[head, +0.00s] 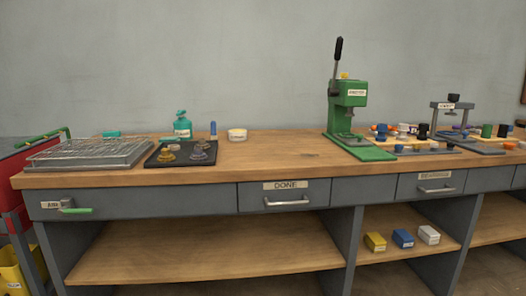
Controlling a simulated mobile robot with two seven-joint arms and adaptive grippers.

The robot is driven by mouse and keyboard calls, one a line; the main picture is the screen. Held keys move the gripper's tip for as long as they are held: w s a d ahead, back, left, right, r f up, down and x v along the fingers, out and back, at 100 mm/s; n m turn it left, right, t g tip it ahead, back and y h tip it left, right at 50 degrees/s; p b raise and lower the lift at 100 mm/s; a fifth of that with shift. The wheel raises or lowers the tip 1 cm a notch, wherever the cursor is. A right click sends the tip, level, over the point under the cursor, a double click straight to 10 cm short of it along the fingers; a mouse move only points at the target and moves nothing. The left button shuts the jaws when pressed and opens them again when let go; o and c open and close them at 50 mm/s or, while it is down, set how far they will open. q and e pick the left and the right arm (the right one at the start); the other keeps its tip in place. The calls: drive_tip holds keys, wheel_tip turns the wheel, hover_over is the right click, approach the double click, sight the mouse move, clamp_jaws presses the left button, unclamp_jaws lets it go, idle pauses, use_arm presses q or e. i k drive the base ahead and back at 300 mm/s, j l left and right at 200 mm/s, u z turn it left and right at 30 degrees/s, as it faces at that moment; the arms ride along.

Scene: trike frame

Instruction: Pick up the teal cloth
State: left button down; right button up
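A small teal item (111,133), which looks like a folded cloth, lies at the back left of the wooden workbench (285,152). It is just behind a wire rack tray (90,152), and its lower part is partly hidden. A teal bottle (182,128) of similar colour stands to its right. Neither of my grippers is in view.
A black tray (183,154) with small parts and a white round tub (237,135) are on the left half. A green lever press (347,105) stands right of centre. A red cart (15,175) is at the left edge. Drawers (287,196) line the front.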

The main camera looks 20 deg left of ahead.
sight(163, 139)
drive_tip(key=u, duration=1.35)
